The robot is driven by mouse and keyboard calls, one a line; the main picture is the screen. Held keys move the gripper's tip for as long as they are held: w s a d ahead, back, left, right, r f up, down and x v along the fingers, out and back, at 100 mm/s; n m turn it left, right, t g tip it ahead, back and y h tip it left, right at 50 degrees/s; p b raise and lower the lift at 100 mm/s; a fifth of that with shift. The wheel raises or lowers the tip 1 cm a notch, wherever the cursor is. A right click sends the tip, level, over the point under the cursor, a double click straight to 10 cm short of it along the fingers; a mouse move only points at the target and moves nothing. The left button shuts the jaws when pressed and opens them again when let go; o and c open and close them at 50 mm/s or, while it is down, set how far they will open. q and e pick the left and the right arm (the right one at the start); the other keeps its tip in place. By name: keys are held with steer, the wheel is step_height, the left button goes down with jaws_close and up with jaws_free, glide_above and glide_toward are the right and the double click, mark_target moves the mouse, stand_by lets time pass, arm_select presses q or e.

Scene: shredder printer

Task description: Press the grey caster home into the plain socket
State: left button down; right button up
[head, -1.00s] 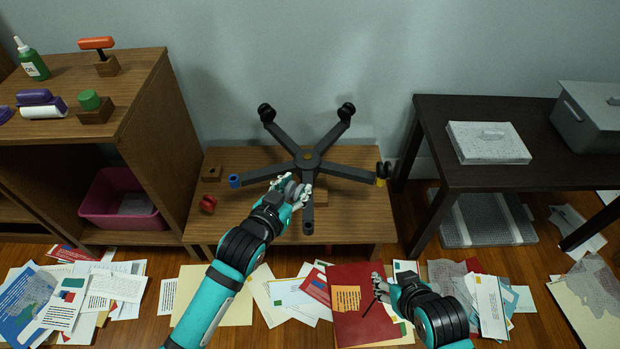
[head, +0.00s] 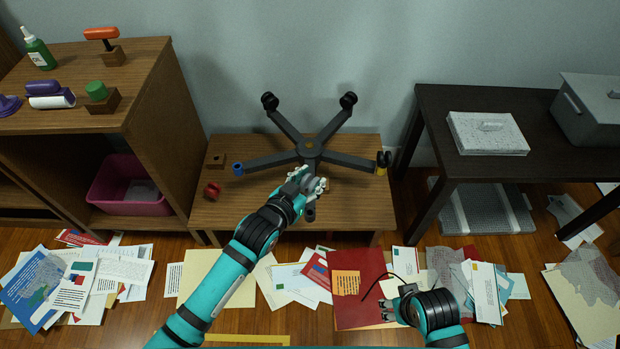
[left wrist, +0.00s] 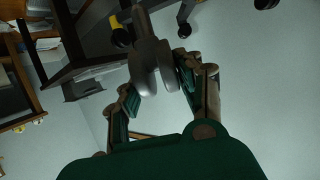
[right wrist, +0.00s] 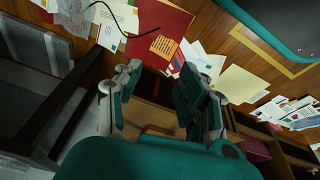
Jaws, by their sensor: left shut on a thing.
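A dark five-armed chair base (head: 309,151) stands upside down on a low wooden table. Its front arm ends in the plain socket (head: 310,214), seen just below my left gripper (head: 311,183). My left gripper is shut on the grey caster (left wrist: 152,62), whose two wheels show between the fingers in the left wrist view. The gripper is over the front arm, hiding much of it. I cannot tell whether the caster touches the socket. The left arm has a blue socket (head: 238,169); the right arm has a yellow one (head: 381,171) with a black caster. My right gripper (right wrist: 160,90) is open and empty.
A red caster (head: 212,190) and a small wooden block (head: 215,161) lie on the low table (head: 250,210). A wooden shelf (head: 150,85) stands left and a dark table (head: 465,160) right. Papers and a red folder (head: 358,285) cover the floor in front.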

arm_select(q)
steer(key=shift+f+b, duration=0.6)
steer(key=shift+f, duration=0.3)
step_height(320, 180, down, 2)
steer(key=shift+f+b, duration=0.1)
steer(key=shift+b, duration=0.55)
steer(key=shift+f+b, duration=0.5)
steer(key=shift+f, duration=0.3)
arm_select(e)
steer(key=v, duration=0.8)
steer(key=shift+w+r+t, duration=0.25)
steer(key=shift+r+t, duration=0.05)
steer(key=shift+r, duration=0.05)
arm_select(q)
steer(key=shift+p, duration=0.35)
arm_select(e)
steer(key=shift+d+r, duration=0.15)
steer(key=shift+r, duration=0.2)
steer(key=shift+f, duration=0.1)
